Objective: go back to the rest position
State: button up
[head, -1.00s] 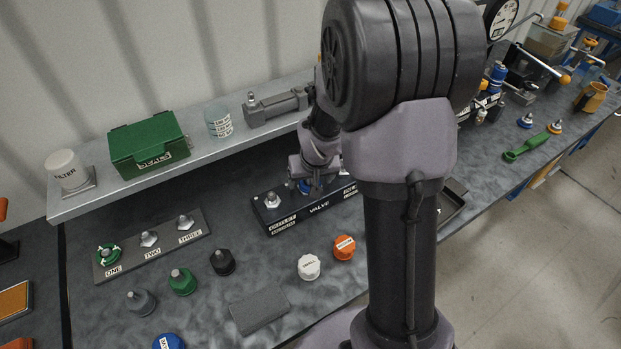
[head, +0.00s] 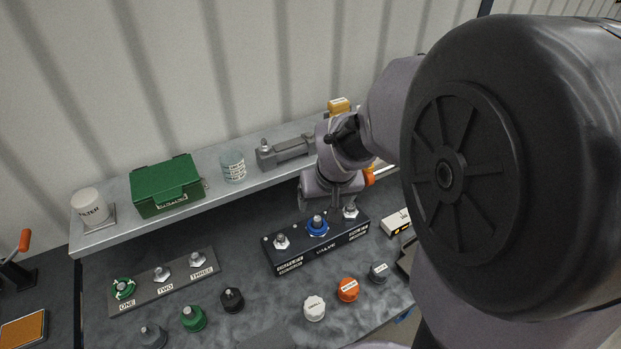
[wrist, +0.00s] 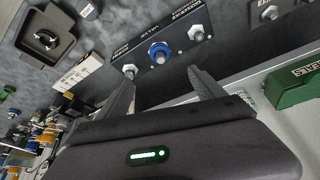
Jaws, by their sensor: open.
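My gripper (wrist: 160,88) is open and empty in the wrist view, its two fingers apart with the valve block beyond them. In the head view my arm reaches over the bench at the right, and the wrist hangs above and behind the valve block; the fingertips are hard to make out there. The black valve block (head: 289,264) carries a blue coupler (head: 317,225) on its middle fitting, between two bare metal fittings. The blue coupler also shows in the wrist view (wrist: 158,53), apart from the fingers.
A raised shelf (head: 110,234) behind holds a filter, a green box (head: 166,187), a clear jar (head: 232,166) and a grey vise-like part. A plate with ONE, TWO, THREE fittings (head: 165,283) lies left. Several loose caps, including orange (head: 348,289) and white (head: 314,308), stand in front.

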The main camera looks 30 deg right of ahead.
dwell(0.3)
jog(key=s+a+r+y+b, duration=0.1)
jog(key=s+a+r+b, duration=0.1)
jog(key=s+a, duration=0.6)
jog(key=s+a+r+m+t+y+b, duration=0.1)
jog(key=s+a+b, duration=0.3)
jog(key=s+a, duration=0.4)
jog(key=shift+r+y, duration=0.35)
jog(key=shift+y, duration=0.35)
